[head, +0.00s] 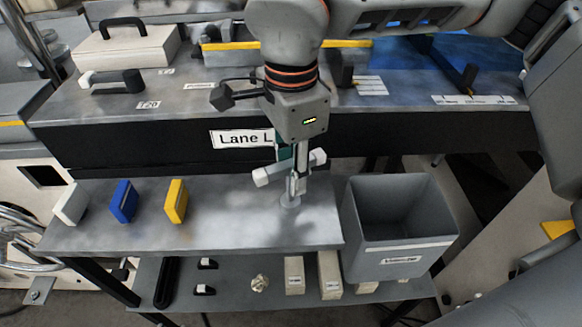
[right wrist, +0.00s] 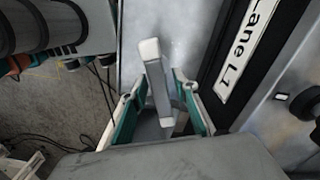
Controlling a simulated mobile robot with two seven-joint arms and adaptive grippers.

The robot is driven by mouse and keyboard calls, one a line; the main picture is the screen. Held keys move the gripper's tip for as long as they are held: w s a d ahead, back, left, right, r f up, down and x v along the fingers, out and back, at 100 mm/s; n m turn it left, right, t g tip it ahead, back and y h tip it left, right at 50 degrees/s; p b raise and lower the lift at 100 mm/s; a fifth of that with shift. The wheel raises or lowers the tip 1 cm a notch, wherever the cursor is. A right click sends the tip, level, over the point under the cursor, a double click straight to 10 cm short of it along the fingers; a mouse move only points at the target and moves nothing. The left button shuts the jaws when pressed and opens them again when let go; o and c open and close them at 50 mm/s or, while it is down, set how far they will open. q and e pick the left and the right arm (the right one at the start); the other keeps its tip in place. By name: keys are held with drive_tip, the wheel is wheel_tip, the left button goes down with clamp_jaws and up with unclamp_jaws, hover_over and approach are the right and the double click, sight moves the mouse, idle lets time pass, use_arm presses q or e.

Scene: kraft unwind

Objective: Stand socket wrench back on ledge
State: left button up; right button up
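The socket wrench (head: 291,187) stands upright on the grey ledge (head: 225,227), with its crossbar near the top and its foot on a round base. The crossbar has white ends and also shows in the right wrist view (right wrist: 155,80). My right gripper (head: 293,158) points down over it. Its teal fingers (right wrist: 158,95) stand on either side of the crossbar, seemingly with narrow gaps; exact contact is hard to see. My left gripper is not in view.
White, blue (head: 123,202) and yellow (head: 175,201) blocks stand on the ledge's left part. A grey bin (head: 408,262) stands at its right end. A dark panel labelled Lane L (head: 165,142) rises behind. A lower shelf (head: 232,297) holds small parts.

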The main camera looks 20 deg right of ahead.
drive_tip(key=shift+r, duration=0.5)
wheel_tip(320, 180, up, 10)
drive_tip(key=shift+r+p, duration=0.2)
drive_tip(key=shift+p, duration=0.5)
drive_tip(key=shift+r, duration=0.45)
drive_tip(key=shift+s, duration=0.1)
